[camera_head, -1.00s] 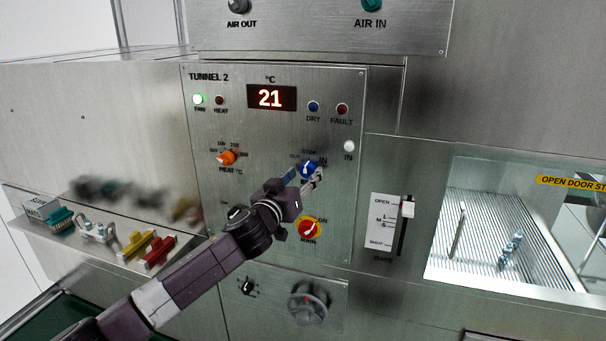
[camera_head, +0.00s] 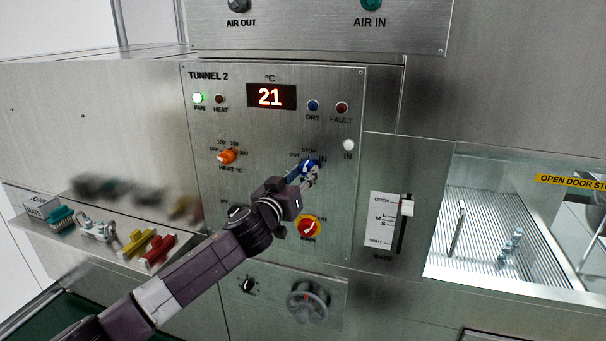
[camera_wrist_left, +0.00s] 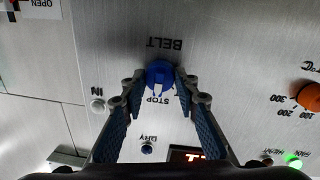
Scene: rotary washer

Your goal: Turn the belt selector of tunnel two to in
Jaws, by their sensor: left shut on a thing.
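The belt selector (camera_head: 309,164) is a blue knob on the TUNNEL 2 panel (camera_head: 275,205), with OUT, STOP and IN marked around it. In the left wrist view the blue knob (camera_wrist_left: 160,74) sits between my fingertips, under the word BELT. Its white mark points toward STOP there. My left gripper (camera_head: 310,175) is shut on the knob; it also shows in the left wrist view (camera_wrist_left: 160,88), one finger on each side. The gripper hides part of the knob in the head view. The white IN lamp (camera_head: 348,146) looks unlit. My right gripper is not in view.
An orange heat knob (camera_head: 227,157) is left of the selector. A red main switch (camera_head: 309,228) on yellow is close below my gripper. A gate slider (camera_head: 406,208) is to the right. A ledge with coloured parts (camera_head: 140,244) is at the left.

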